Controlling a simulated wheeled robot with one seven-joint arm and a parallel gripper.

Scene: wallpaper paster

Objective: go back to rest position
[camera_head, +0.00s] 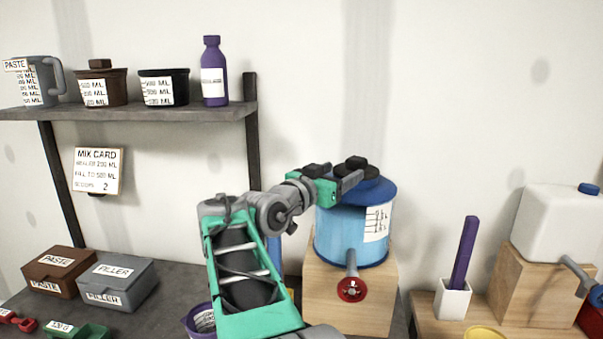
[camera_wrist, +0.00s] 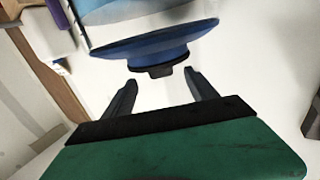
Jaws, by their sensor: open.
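My gripper (camera_head: 350,181) is at the end of my green and grey arm, raised in front of the blue drum's top in the head view. In the wrist view my gripper (camera_wrist: 160,92) has its two dark fingers apart with nothing between them. The blue drum (camera_head: 335,235) has a darker blue lid with a black knob (camera_head: 357,162) on top. In the wrist view the lid (camera_wrist: 155,45) and its knob (camera_wrist: 160,71) show just beyond the fingertips. I cannot tell whether the fingers touch the knob.
The drum stands on a wooden block (camera_head: 330,300), with a red-handled tap (camera_head: 351,289) in front. A shelf (camera_head: 150,114) with containers and a purple bottle (camera_head: 213,75) is at upper left. A white tank (camera_head: 555,225) and white holder (camera_head: 452,301) stand right. Brown and grey boxes (camera_head: 118,280) sit lower left.

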